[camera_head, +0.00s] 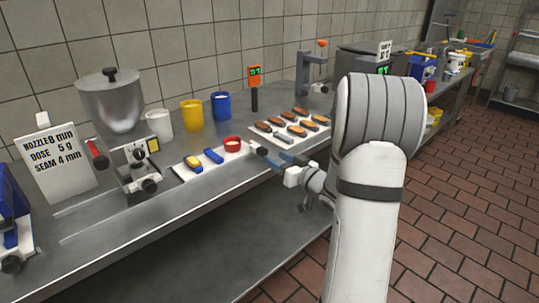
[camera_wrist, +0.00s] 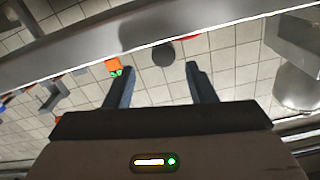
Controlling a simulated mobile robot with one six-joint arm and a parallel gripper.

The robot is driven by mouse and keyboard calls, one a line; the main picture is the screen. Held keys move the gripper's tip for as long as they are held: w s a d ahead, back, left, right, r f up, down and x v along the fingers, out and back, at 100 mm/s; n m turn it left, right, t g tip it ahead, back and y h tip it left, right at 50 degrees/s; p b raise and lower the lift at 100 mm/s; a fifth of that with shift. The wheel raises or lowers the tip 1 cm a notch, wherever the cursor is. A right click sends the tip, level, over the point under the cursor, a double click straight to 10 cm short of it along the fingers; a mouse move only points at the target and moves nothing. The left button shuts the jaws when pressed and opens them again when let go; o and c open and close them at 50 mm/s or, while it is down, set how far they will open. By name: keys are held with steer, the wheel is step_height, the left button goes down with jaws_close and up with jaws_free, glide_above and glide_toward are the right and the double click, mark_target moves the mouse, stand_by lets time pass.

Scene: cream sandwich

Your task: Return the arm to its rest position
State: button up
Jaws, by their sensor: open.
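My arm, white with dark bands, rises at the right of the head view and bends down toward the counter. My gripper (camera_head: 262,153) is at the counter's front edge, between the red round dish and the tray of filled pieces; it is small and partly hard to make out there. In the wrist view my gripper (camera_wrist: 158,72) shows two dark fingers set well apart, with nothing held between them.
The tiled floor (camera_head: 450,200) at right is clear.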

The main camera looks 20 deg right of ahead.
steer(key=shift+v, duration=1)
steer(key=s+a+r+m+g+h+p, duration=0.1)
steer(key=s+a+r+g+h+p, duration=0.15)
steer(key=r+h+p, duration=0.2)
steer(key=s+a+r+m+g+h+p, duration=0.1)
steer(key=s+r+g+h+p, duration=0.2)
steer(key=r+h, duration=0.15)
steer(key=s+a+r+g+y+p, duration=0.1)
steer(key=s+a+r+g+p, duration=0.1)
steer(key=s+a, duration=0.4)
steer(key=s+a+r+g+y+p, duration=0.1)
steer(key=s+a+g+p, duration=0.3)
steer(key=s, duration=1.1)
steer(key=a+r+g, duration=0.1)
steer(key=a+g, duration=0.1)
steer(key=g, duration=0.1)
steer(key=shift+s+r+y, duration=0.2)
steer(key=shift+s+y, duration=0.05)
steer(key=shift+y, duration=0.15)
steer(key=shift+a, duration=0.1)
